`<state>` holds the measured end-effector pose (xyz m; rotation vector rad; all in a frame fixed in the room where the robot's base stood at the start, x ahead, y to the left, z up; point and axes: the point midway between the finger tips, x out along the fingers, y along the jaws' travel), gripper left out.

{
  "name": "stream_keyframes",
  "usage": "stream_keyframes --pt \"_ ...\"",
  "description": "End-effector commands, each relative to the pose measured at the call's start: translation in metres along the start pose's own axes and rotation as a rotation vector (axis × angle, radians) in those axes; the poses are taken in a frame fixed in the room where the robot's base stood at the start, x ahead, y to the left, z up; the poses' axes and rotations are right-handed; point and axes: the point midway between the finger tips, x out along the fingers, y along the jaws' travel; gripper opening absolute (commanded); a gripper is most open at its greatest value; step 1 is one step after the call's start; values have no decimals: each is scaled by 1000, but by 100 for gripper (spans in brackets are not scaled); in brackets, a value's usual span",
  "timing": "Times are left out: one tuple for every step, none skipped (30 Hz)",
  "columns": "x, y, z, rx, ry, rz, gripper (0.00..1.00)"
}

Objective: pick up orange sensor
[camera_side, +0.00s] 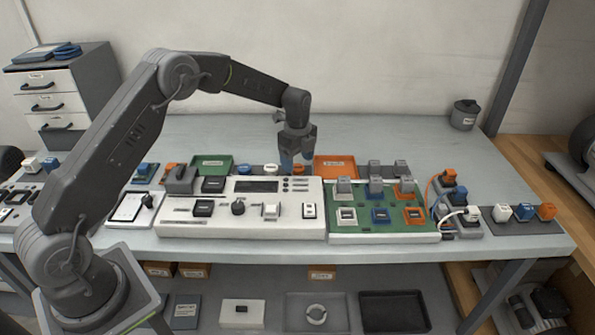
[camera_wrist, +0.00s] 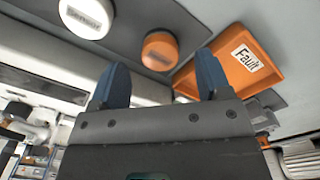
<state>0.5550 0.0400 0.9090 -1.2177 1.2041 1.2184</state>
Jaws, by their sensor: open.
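The orange sensor (camera_wrist: 160,50) is a round orange piece with a dark label band, lying on a grey strip in the wrist view. In the side view, it shows as a small orange spot (camera_side: 299,169) behind the white control panel, partly hidden by my fingers. My gripper (camera_side: 295,160) points down above the grey strip, with its blue-tipped fingers apart and nothing between them. In the wrist view, my gripper (camera_wrist: 160,77) has a finger to either side of the orange sensor's direction, and the sensor shows beyond the fingertips. Contact with it cannot be seen.
A white round sensor (camera_wrist: 88,14) sits left of the orange one. An orange tray labelled "Fault" (camera_wrist: 270,78) is close on the right. The white control panel (camera_side: 216,225) stands in front, the green tray (camera_side: 230,171) to the left. The back of the table is clear.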

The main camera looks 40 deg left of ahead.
Motion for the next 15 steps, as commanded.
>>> stream_keyframes --pt "9 0 0 0 0 2 71" --pt "13 0 0 0 0 2 71" --pt "17 0 0 0 0 2 71" --pt "19 0 0 0 0 1 71" --pt "22 0 0 0 0 0 71" --pt "24 0 0 0 0 0 71" --pt "24 0 0 0 0 0 71" --pt "25 0 0 0 0 -1 71" --pt "25 0 0 0 0 -1 71" --pt "25 0 0 0 0 -1 71" --pt "25 0 0 0 0 -1 71" --pt "25 0 0 0 0 -1 71" --pt "25 0 0 0 0 -1 71" --pt "24 0 0 0 0 -1 69" --pt "24 0 0 0 0 -1 65"
